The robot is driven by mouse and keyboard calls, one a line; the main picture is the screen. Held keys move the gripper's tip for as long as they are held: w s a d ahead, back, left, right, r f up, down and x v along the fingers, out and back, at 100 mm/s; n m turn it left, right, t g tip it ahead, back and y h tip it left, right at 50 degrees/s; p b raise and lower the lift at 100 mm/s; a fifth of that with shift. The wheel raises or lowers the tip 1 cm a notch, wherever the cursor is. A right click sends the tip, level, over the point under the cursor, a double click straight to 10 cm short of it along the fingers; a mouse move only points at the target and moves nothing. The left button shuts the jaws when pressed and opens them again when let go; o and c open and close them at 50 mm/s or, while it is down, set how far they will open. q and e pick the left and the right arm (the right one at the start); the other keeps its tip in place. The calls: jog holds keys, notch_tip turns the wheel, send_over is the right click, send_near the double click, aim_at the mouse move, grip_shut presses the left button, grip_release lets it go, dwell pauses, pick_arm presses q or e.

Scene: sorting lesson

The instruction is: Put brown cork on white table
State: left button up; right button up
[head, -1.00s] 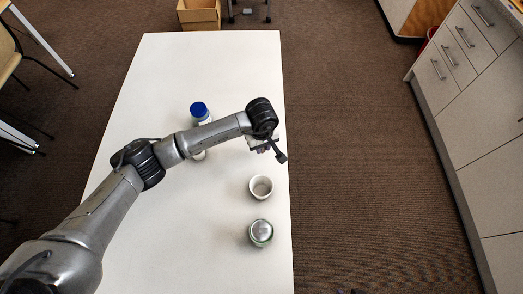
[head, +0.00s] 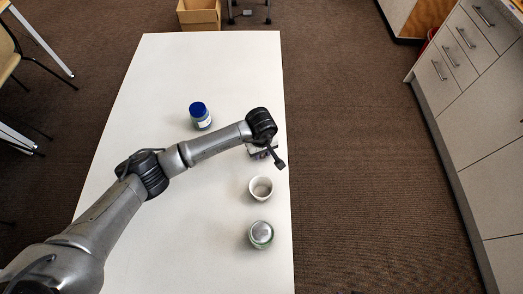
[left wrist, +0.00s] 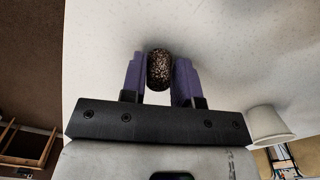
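A brown speckled cork (left wrist: 159,70) sits between the purple fingers of my left gripper (left wrist: 159,78) in the left wrist view. Both fingers lie against its sides, so the gripper looks shut on it. In the head view my left gripper (head: 262,153) is over the right part of the white table (head: 185,70), beyond a white cup; the arm's wrist largely hides the gripper and the cork. The white table surface also shows behind the cork in the left wrist view (left wrist: 230,50). I cannot tell whether the cork touches the table. My right gripper is not in view.
A white cup (head: 261,188) stands near the table's right edge, with a can (head: 261,234) nearer to me. A blue-capped bottle (head: 200,116) stands beyond my left arm. A cardboard box (head: 199,14) is past the far edge.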

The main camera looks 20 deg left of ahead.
pick_arm(q)
jog(key=o, duration=0.3)
jog(key=shift+r, duration=0.3)
notch_tip(320, 180, up, 12)
jog(key=p, duration=0.2)
jog(key=shift+f, duration=0.15)
